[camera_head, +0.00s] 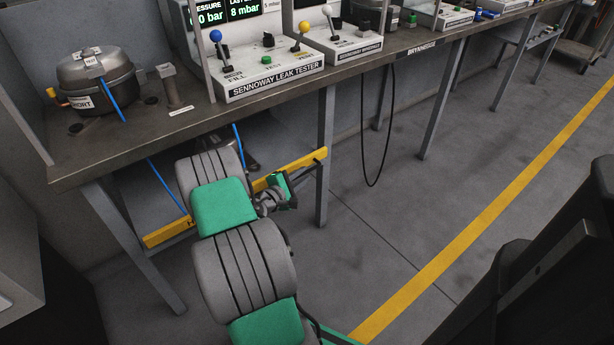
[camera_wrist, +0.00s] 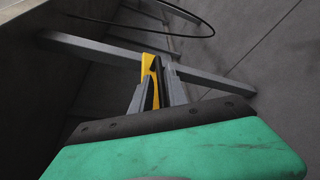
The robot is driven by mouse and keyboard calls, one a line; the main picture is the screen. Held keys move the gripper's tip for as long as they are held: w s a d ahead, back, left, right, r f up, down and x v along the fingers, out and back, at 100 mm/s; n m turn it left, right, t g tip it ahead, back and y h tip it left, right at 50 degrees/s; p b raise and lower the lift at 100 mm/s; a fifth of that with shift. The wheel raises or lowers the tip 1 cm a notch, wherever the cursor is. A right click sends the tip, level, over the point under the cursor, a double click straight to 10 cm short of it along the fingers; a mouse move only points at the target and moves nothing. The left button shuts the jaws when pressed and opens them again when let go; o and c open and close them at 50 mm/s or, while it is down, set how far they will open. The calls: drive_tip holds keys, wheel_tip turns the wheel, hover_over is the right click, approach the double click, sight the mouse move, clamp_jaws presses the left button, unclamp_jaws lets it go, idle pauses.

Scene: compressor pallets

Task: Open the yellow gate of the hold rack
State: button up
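The yellow gate (camera_head: 305,160) is a long bar across the front of the rack under the bench, running from lower left to the bench leg at right. Its right end lies against that leg. My arm hides its middle. My gripper (camera_head: 288,190) is at the bar's right part, a little short of the leg. In the wrist view the gate (camera_wrist: 149,66) shows as a narrow yellow strip between the fingers of my gripper (camera_wrist: 157,92). The fingers are close around it. Whether they press on it cannot be told.
The bench (camera_head: 190,125) carries a compressor (camera_head: 98,80) and a leak tester (camera_head: 270,75) above my arm. A bench leg (camera_head: 325,195) stands just right of my gripper. A black cable loop (camera_head: 364,160) hangs further right. The floor (camera_head: 400,235) is clear there.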

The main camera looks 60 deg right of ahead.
sight(306, 173)
drive_tip(key=x, duration=0.4)
drive_tip(key=shift+d+f+b, duration=0.1)
drive_tip(key=shift+d+b, duration=0.05)
drive_tip(key=shift+b, duration=0.25)
drive_tip(key=shift+c, duration=0.6)
clamp_jaws()
idle(0.4)
